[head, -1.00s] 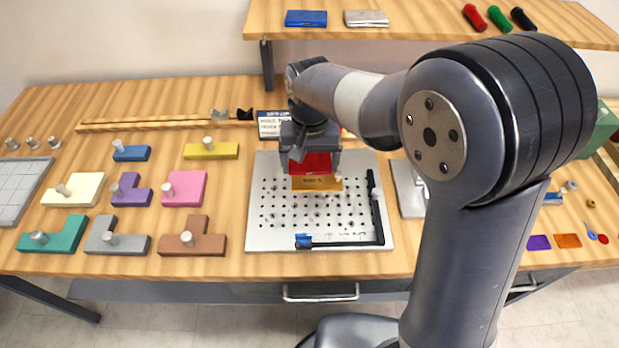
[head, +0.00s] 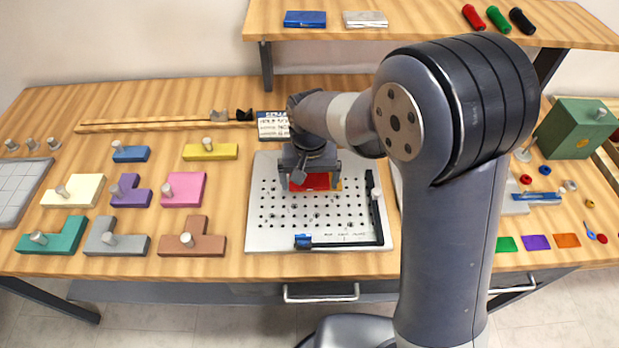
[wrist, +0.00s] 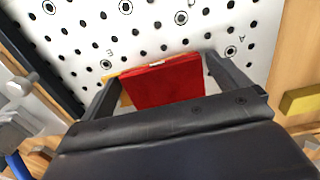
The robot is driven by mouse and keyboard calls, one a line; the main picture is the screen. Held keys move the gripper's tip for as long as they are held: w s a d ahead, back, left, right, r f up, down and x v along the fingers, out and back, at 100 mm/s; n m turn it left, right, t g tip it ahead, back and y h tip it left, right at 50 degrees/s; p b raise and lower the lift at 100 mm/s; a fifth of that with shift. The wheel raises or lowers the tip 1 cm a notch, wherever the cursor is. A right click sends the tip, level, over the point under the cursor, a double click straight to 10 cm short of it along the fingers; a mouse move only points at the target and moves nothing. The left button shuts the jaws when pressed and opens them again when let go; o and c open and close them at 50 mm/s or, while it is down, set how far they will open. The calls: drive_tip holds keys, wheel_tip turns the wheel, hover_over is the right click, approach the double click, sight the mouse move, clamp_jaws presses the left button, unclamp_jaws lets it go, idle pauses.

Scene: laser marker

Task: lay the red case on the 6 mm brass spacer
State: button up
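The red case (head: 316,181) is between the two fingers of my gripper (head: 313,184), over the perforated plate (head: 270,228). My gripper points down and appears shut on the case by its sides. The wrist view also shows the red case (wrist: 165,82) between the fingertips (wrist: 163,68). The brass spacer (head: 338,185) is under or just behind the case, with only a sliver showing at the right. In the wrist view a yellow edge of the spacer (wrist: 112,78) shows at the case's left. Whether the case touches the spacer cannot be told.
A black L-shaped fence (head: 376,215) runs along the plate's right and front, with a blue piece (head: 303,241) at its front left. A printed card (head: 272,125) stands behind the plate. Several coloured knobbed blocks lie to the left. A shelf (head: 420,28) overhangs the back.

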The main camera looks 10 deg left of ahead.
sight(310, 184)
drive_tip(key=shift+o, duration=0.3)
wheel_tip(310, 184, up, 12)
drive_tip(key=shift+r, duration=0.2)
idle(1.1)
